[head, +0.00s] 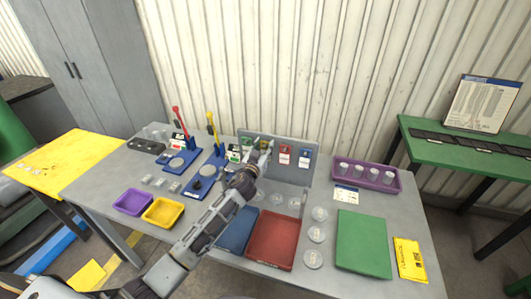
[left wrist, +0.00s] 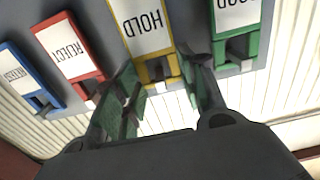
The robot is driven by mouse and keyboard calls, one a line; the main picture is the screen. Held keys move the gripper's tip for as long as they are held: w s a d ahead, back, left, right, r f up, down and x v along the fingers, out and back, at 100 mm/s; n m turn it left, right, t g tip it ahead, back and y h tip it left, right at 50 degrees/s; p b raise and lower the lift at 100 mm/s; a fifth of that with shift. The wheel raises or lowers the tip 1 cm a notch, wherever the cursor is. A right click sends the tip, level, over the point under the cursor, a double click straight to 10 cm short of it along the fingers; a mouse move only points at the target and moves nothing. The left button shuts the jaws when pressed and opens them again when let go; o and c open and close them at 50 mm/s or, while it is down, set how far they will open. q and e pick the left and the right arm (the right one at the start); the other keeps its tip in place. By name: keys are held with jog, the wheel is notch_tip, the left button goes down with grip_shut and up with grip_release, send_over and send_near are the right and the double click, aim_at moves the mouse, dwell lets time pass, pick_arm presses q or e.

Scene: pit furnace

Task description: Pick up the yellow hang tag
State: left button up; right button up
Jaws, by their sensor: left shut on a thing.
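The yellow hang tag (left wrist: 158,70) carries a white label reading HOLD and hangs on the grey board in line with the green, red and blue tags. My left gripper (left wrist: 162,88) is shut on the yellow tag's end, with a finger on either side. In the head view my left gripper (head: 257,157) is at the board, and the yellow tag (head: 264,143) shows only partly behind it. My right gripper is not in view.
The green tag (left wrist: 237,48) hangs close beside the yellow one, and the red tag (left wrist: 70,48) and blue tag (left wrist: 30,75) hang on the other side. The grey board (head: 325,143) stands on the grey table. A red tray (head: 297,243) and blue tray (head: 250,222) lie in front.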

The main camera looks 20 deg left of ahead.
pick_arm(q)
jog(key=shift+r, duration=0.15)
jog(key=shift+r, duration=0.55)
jog(key=shift+s, duration=0.9)
jog(key=s+b, duration=0.3)
jog(key=s, duration=1.3)
jog(key=shift+a, duration=0.3)
jog(key=shift+s, duration=0.1)
jog(key=shift+s, duration=0.1)
